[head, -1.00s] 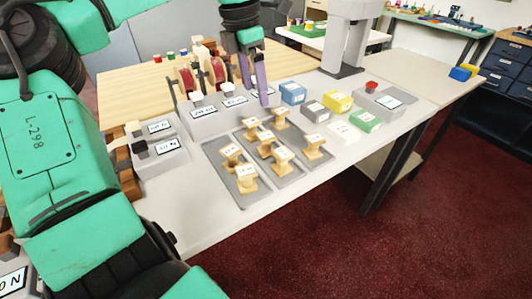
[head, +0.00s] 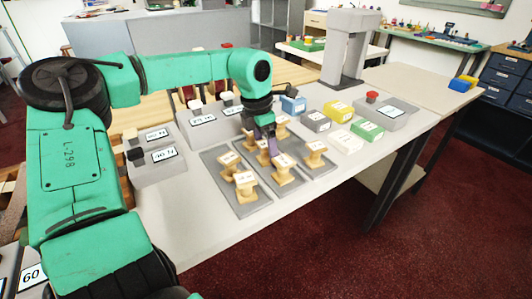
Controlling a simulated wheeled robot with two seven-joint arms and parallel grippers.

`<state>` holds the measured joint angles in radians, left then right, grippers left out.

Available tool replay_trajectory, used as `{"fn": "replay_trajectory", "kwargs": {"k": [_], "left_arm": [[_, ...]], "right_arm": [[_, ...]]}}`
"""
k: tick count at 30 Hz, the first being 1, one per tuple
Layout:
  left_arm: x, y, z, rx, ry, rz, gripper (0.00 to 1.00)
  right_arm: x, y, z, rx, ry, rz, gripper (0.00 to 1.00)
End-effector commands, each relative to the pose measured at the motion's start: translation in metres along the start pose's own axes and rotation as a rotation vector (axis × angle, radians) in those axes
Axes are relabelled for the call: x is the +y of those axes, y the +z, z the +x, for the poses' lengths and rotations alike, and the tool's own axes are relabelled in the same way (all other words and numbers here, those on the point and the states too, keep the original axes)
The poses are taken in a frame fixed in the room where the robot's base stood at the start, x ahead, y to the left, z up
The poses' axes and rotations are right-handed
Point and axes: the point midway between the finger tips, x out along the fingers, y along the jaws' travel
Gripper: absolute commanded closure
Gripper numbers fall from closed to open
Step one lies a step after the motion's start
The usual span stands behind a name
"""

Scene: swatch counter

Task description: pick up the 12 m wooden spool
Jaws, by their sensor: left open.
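The labels are too small to read, so I cannot tell which is 12 m. My left gripper (head: 270,157) is open, its purple fingers pointing down among the middle spools, partly hiding them. My right gripper is out of view.
Grey, yellow, white and green blocks, including a yellow block (head: 339,110), stand behind the right tray. A grey box with a red button (head: 372,96) and a tall grey stand (head: 349,48) are farther right. Labelled grey blocks (head: 160,158) stand left. The counter's front strip is clear.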

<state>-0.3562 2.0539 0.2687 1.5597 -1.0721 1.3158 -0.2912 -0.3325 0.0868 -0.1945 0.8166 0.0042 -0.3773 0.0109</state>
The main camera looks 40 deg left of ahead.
Motion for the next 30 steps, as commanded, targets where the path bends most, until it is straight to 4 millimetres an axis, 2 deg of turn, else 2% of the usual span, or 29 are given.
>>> {"fn": "replay_trajectory", "kwargs": {"k": [2, 3, 5, 9, 10, 18, 23, 26, 30], "left_arm": [[0.000, 0.000, -0.001, -0.001, 0.000, 0.000, 0.12], [0.000, 0.000, -0.001, -0.001, 0.000, 0.000, 0.16], [0.000, 0.000, -0.001, 0.000, 0.000, 0.000, 0.39], [0.000, 0.000, -0.001, 0.000, 0.000, 0.000, 0.93], [0.000, 0.000, -0.001, 0.000, 0.000, 0.000, 1.00], [0.000, 0.001, -0.003, 0.000, 0.001, 0.000, 1.00], [0.001, 0.004, -0.019, -0.003, 0.003, -0.001, 1.00], [0.001, 0.007, -0.042, -0.004, 0.005, -0.001, 1.00], [0.001, 0.015, -0.093, -0.004, 0.007, -0.002, 1.00]], "right_arm": [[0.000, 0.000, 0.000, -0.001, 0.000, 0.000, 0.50], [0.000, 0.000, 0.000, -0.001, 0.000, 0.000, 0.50], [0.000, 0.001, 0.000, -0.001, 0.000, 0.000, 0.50], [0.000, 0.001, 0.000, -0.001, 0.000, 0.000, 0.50], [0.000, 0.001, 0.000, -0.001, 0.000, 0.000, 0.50], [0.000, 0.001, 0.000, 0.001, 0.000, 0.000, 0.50], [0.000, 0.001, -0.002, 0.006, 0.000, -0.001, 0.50], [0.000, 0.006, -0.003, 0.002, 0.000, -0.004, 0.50], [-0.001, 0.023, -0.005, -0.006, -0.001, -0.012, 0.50]]}}
